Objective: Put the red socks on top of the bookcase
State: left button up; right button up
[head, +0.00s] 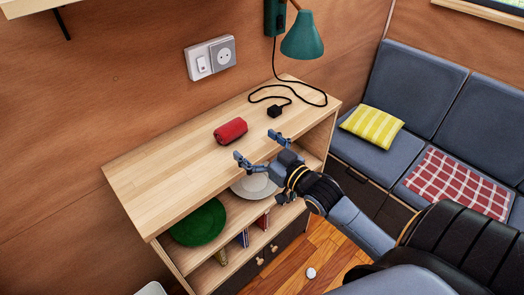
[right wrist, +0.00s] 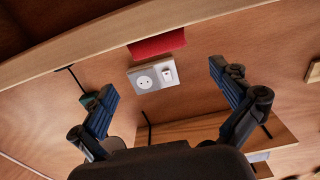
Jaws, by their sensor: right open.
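The red socks (head: 230,131), a small rolled red bundle, lie on the light wood top of the bookcase (head: 160,180), right of its middle. In the right wrist view, the red socks (right wrist: 157,45) show as a red strip at the wood edge, partly hidden by it. My right gripper (head: 259,147) is open and empty at the front edge of the top, apart from the socks, with its fingers pointing toward them. Its spread fingers (right wrist: 163,78) also show in the right wrist view. My left gripper is not in view.
A black plug (head: 274,111) and cable lie on the top, below a green lamp (head: 302,38). Shelves below hold a green plate (head: 199,223), a white plate (head: 254,186) and books. A grey-blue sofa (head: 379,150) stands right. A white ball (head: 311,272) lies on the floor.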

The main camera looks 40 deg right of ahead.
jog(key=shift+s+d, duration=0.2)
jog(key=shift+s, duration=1.2)
jog(key=s+a+f+g+h, duration=0.1)
jog(key=s+a+f+g, duration=0.25)
jog(key=f, duration=0.25)
jog(key=s+a+f+g+h, duration=0.1)
jog(key=s+a+f+g, duration=0.25)
jog(key=f, duration=0.25)
jog(key=s+a+f+g, duration=0.2)
jog(key=s+g, duration=0.2)
jog(key=s, duration=0.3)
jog(key=s+a+f+g, duration=0.1)
jog(key=s+f+g, duration=0.2)
jog(key=s, duration=0.4)
notch_tip(320, 180, down, 25)
jog(key=s+g, duration=0.1)
jog(key=s, duration=0.1)
jog(key=s+d+f+g, duration=0.1)
jog(key=s+d+f, duration=0.1)
jog(key=s+f, duration=1.4)
jog(key=shift+s+d+f+n+g+h, duration=0.3)
jog(key=shift+s+d+f+n+g, duration=0.1)
jog(key=shift+f, duration=0.2)
